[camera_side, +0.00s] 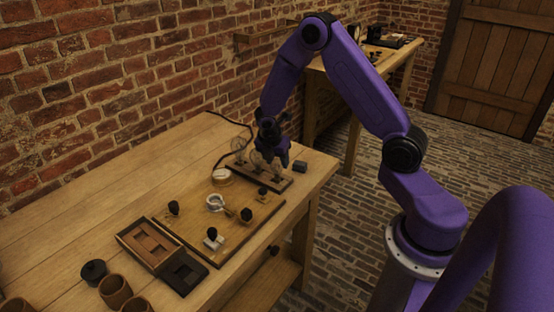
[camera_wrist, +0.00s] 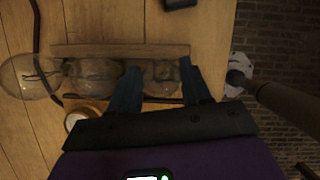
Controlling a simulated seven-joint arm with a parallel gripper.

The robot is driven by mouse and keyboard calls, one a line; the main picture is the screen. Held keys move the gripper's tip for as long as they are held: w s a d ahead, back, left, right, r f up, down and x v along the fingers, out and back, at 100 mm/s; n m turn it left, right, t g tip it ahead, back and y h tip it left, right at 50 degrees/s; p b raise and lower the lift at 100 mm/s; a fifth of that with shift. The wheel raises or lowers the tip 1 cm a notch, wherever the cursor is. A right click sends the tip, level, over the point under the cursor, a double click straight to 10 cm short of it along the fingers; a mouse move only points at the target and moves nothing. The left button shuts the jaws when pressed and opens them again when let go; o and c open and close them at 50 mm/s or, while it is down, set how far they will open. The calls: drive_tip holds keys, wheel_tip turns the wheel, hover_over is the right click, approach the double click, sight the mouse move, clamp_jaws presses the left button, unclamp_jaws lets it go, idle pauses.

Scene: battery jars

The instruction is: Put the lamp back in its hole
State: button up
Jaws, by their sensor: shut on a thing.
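My gripper (camera_side: 272,148) points down over the dark wooden lamp strip (camera_side: 270,182) at the back right of the bench. In the wrist view my gripper (camera_wrist: 160,72) has its two fingers on either side of a clear glass lamp (camera_wrist: 163,82) and is shut on it. The strip (camera_wrist: 90,50) runs behind it there. Another lamp (camera_wrist: 92,76) is just left of the fingers, and a larger-looking lamp (camera_wrist: 28,76) is farther left. One lamp also shows at the strip's left end in the side view (camera_side: 238,146). The hole and the held lamp's base are hidden.
A round brass-rimmed white piece (camera_side: 222,174) is left of the strip. A board (camera_side: 190,222) with small black-knobbed parts lies in front. A divided wooden box (camera_side: 147,243) and brown jars (camera_side: 115,290) are nearer. A small dark block (camera_side: 300,166) is just right of the gripper.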

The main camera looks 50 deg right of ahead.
drive_tip(key=shift+f, duration=0.15)
drive_tip(key=o, duration=1.2)
drive_tip(key=w+v, duration=0.1)
drive_tip(key=v, duration=1.1)
drive_tip(key=s+a+r+m+y, duration=0.1)
drive_tip(key=s+a+r+m, duration=0.15)
drive_tip(key=s+a, duration=0.4)
drive_tip(key=shift+s+a+r+m+g+y, duration=0.1)
drive_tip(key=shift+s+a+r+m+y, duration=1)
drive_tip(key=shift+s, duration=2.95)
drive_tip(key=shift+s+a+r+m+g+y, duration=0.1)
drive_tip(key=shift+s+a+m+y, duration=0.35)
drive_tip(key=shift+s+a, duration=2.5)
drive_tip(key=shift+s+a+r+m+g+y, duration=0.2)
drive_tip(key=shift+s+r+m+y, duration=0.6)
drive_tip(key=shift+s, duration=4.4)
